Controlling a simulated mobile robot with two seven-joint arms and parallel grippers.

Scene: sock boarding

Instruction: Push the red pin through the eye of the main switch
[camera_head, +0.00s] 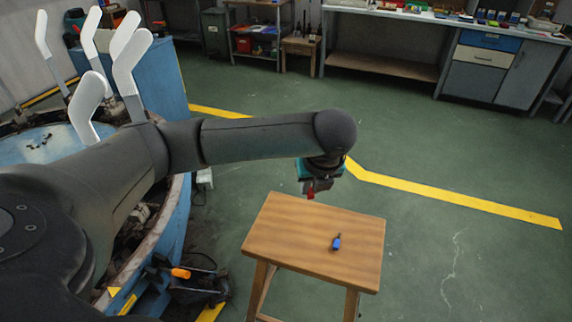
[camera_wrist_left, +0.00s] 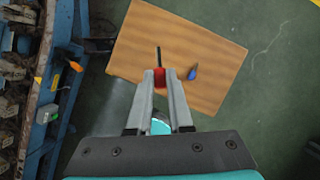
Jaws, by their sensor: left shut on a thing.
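My left gripper (camera_head: 314,187) hangs above the wooden stool, shut on the red pin (camera_head: 310,196). In the left wrist view the red head of the pin (camera_wrist_left: 160,80) is between the two fingertips (camera_wrist_left: 159,74), and a dark thin shank points away from them. An orange handle (camera_head: 180,273) sticks out from a dark box low on the side of the blue machine; it also shows in the left wrist view (camera_wrist_left: 54,83). This may be the main switch; its eye is too small to make out. My right gripper is not in view.
A blue object with a dark tip (camera_head: 336,242) lies on the wooden stool (camera_head: 285,225). The round blue machine (camera_head: 180,225) with upright white sock forms (camera_head: 131,52) stands left. A workbench (camera_head: 440,17) runs along the back. The green floor to the right is clear.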

